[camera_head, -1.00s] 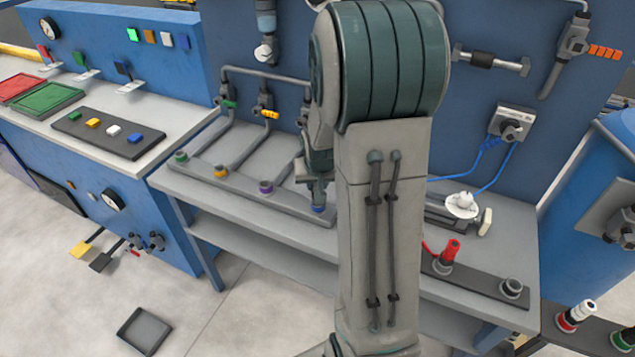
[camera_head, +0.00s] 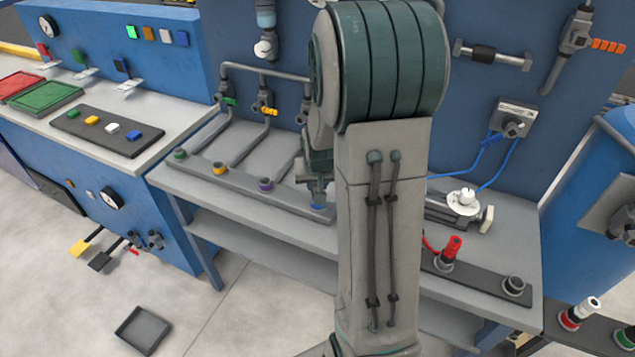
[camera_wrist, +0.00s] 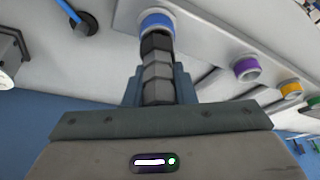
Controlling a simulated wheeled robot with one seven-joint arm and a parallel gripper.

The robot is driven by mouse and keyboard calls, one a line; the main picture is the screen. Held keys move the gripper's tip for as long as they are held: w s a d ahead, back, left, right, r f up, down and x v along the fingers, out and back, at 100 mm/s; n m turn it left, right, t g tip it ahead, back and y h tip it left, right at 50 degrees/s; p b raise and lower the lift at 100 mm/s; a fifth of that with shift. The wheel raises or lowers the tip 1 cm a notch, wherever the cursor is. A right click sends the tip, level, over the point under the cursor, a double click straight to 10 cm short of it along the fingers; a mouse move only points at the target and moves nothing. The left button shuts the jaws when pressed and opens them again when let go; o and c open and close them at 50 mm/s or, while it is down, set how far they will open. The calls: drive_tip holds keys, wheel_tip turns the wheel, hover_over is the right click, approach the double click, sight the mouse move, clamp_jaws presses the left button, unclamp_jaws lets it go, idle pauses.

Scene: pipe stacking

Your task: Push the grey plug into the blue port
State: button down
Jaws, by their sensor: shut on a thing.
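The grey plug (camera_wrist: 158,75) is between the fingers of my gripper (camera_wrist: 161,88) in the wrist view, with its dark front end pointing at the blue port. The blue port (camera_wrist: 157,20) is a blue-ringed socket at the top of the wrist view. The plug's dark end meets the port's rim in the picture; I cannot tell how deep it sits. In the head view the blue port (camera_head: 319,208) is at the right end of the port strip, just below my gripper (camera_head: 316,192). My arm hides part of that area.
The strip also carries a purple port (camera_head: 265,185), a yellow port (camera_head: 219,168) and a green port (camera_head: 180,154). Pipes with valves (camera_head: 268,111) rise behind them. A red plug (camera_head: 451,248) stands on a dark strip to the right.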

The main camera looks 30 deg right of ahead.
drive_tip(key=shift+f+b, duration=0.3)
drive_tip(key=shift+f, duration=0.15)
drive_tip(key=shift+r, duration=0.1)
drive_tip(key=c, duration=1.1)
unclamp_jaws()
drive_tip(key=shift+r, duration=0.15)
drive_tip(key=v, duration=1.4)
drive_tip(key=s+a+n, duration=0.1)
drive_tip(key=s+a, duration=0.3)
drive_tip(key=s, duration=0.1)
drive_tip(key=s+a+n+g+y, duration=0.1)
drive_tip(key=s+a, duration=0.3)
drive_tip(key=s+a+n, duration=0.2)
drive_tip(key=s+a, duration=0.2)
drive_tip(key=s, duration=0.1)
drive_tip(key=shift+s+a+y, duration=0.1)
drive_tip(key=shift+s+y, duration=0.2)
drive_tip(key=shift+s, duration=0.05)
